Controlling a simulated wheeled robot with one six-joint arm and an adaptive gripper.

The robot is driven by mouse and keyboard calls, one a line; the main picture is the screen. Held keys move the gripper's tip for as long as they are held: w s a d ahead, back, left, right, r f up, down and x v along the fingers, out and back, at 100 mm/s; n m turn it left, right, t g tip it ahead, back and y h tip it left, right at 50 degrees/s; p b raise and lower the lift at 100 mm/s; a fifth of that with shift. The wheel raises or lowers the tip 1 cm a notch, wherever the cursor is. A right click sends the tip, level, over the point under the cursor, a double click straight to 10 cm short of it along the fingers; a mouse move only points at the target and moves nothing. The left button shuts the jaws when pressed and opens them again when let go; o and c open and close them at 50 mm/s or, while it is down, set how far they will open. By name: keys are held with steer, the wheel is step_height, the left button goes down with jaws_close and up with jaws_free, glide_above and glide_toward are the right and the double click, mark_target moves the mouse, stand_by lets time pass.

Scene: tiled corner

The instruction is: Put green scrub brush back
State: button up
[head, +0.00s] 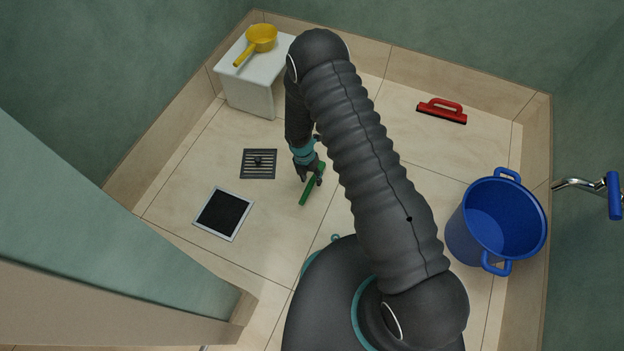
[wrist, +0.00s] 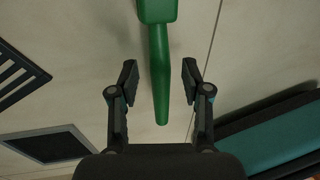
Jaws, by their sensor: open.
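The green scrub brush (head: 307,194) lies on the tiled floor near the middle of the head view, partly hidden by my gripper (head: 310,178). In the wrist view the brush's handle (wrist: 161,95) runs between my two open fingers (wrist: 159,82), with a gap on each side. Its wider end (wrist: 157,10) is at the top edge and is cut off by the frame. My gripper is open and does not visibly hold the brush.
A floor drain grate (head: 246,165) and a dark framed square (head: 223,213) lie left of the brush. A white stool (head: 249,97) bears a yellow dipper (head: 262,38) at the back left. A red squeegee (head: 441,111) lies at the back right. A blue bucket (head: 460,245) stands right.

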steer(key=w+d+r+m+t, duration=0.1)
steer(key=w+r+m, duration=0.15)
steer(key=r, duration=0.95)
steer(key=w+d+r+m, duration=0.1)
steer(key=r+m, duration=0.3)
steer(key=r, duration=0.9)
steer(key=s+d+r+m+t+y, duration=0.1)
steer(key=s+d+r+m, duration=0.2)
steer(key=r, duration=0.5)
steer(key=d+r+m+t+y, duration=0.1)
steer(key=d+r+m, duration=0.35)
steer(key=r, duration=0.35)
steer(key=s+d+r+m+t, duration=0.2)
steer(key=s+d+r+m, duration=0.4)
steer(key=s+r+m, duration=0.5)
steer(key=s+d+r+m+t, duration=0.1)
steer(key=s+d+r+m, duration=0.1)
steer(key=s, duration=0.3)
steer(key=s+d+r+m+t, duration=0.1)
steer(key=s+d+r+m, duration=0.1)
steer(key=s+m, duration=0.3)
steer(key=shift+s+r+p, duration=0.35)
steer(key=shift+s+r, duration=0.3)
steer(key=shift+s, duration=0.05)
steer(key=shift+r, duration=0.15)
step_height(320, 180, up, 4)
steer(key=p, duration=0.2)
steer(key=shift+f+p, duration=0.25)
steer(key=shift+p, duration=0.15)
